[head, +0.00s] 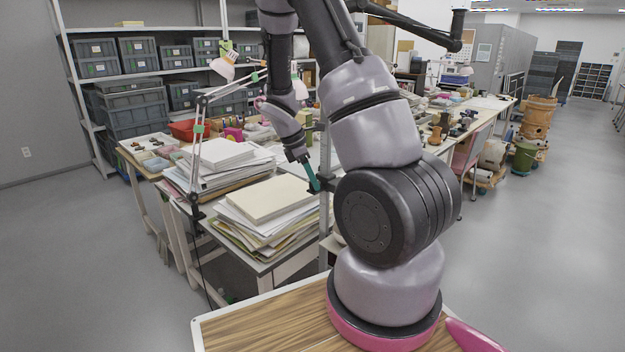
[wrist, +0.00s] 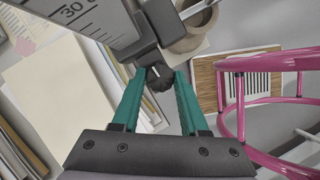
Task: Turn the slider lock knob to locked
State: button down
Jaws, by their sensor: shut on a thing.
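The lock knob (wrist: 160,79) is small, dark and ridged. In the wrist view it sits on the near side of a dark slider block (wrist: 148,52). The slider is on a grey ruled post (wrist: 90,22) marked with ticks and a 30; the post also shows upright in the head view (head: 325,145). My gripper (wrist: 161,82) has teal fingers, one on each side of the knob, and is shut on it. In the head view my gripper (head: 314,186) reaches down to the slider, partly hidden by my arm. I cannot tell the knob's lock position.
Stacks of paper (head: 265,200) lie on the table close beside the post. A roll of tape (wrist: 193,30) shows beyond the slider. Lamps, boxes and long worktables stand behind. Open grey floor (head: 520,260) lies at the right.

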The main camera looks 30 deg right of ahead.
jog(key=shift+m, duration=0.6)
jog(key=shift+c, duration=2.1)
grip_release()
jog(key=shift+r, duration=0.1)
jog(key=v, duration=1)
jog(key=shift+w+a+r, duration=0.2)
jog(key=shift+w+r, duration=0.05)
jog(key=shift+w, duration=0.05)
